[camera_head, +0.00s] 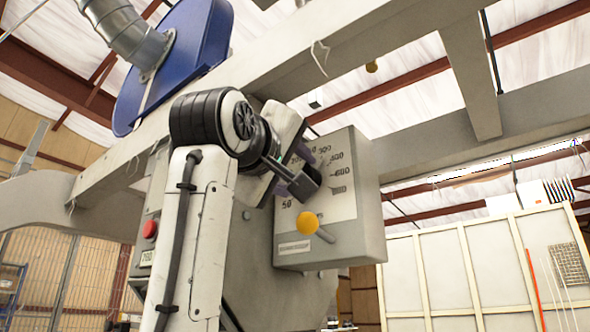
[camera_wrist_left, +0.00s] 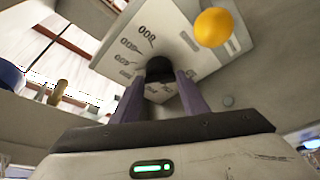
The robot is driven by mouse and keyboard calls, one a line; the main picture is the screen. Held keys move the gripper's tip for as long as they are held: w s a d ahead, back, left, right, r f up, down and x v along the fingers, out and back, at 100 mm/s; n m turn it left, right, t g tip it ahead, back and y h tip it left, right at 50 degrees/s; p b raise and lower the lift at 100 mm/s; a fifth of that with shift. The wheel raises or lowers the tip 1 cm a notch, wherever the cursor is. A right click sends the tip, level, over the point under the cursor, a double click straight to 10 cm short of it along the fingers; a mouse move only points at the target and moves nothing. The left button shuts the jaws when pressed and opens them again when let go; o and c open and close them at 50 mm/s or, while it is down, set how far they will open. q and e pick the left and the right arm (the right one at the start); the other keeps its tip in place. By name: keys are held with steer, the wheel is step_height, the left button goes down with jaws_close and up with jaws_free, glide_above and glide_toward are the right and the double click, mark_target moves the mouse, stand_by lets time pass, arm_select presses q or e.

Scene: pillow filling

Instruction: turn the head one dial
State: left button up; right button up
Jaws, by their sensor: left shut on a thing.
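The dial box (camera_head: 355,205) is a pale grey box with a numbered face, on the front of the large machine. The dial is a black knob, seen in the wrist view (camera_wrist_left: 160,68) against the white numbered scale. My left gripper (camera_head: 293,170) reaches up to this face from the lower left. In the wrist view its two purple fingers (camera_wrist_left: 158,97) stand on either side of the black knob and are shut on it. In the head view my own arm and wrist hide the knob and part of the scale. My right gripper does not show.
A lever with a yellow ball (camera_head: 308,222) sticks out below the scale, close to my left gripper; its ball also shows in the wrist view (camera_wrist_left: 212,27). A red button (camera_head: 150,229) sits left of my arm. A grey beam (camera_head: 250,75) runs above.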

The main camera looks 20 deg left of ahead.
arm_select(q)
steer(key=shift+r+n, duration=0.1)
steer(key=shift+n, duration=0.5)
steer(key=shift+y, duration=0.4)
steer(key=o, duration=1.1)
steer(key=shift+c, duration=0.2)
steer(key=shift+s, duration=0.15)
steer(key=b+v, duration=0.3)
steer(key=v, duration=0.7)
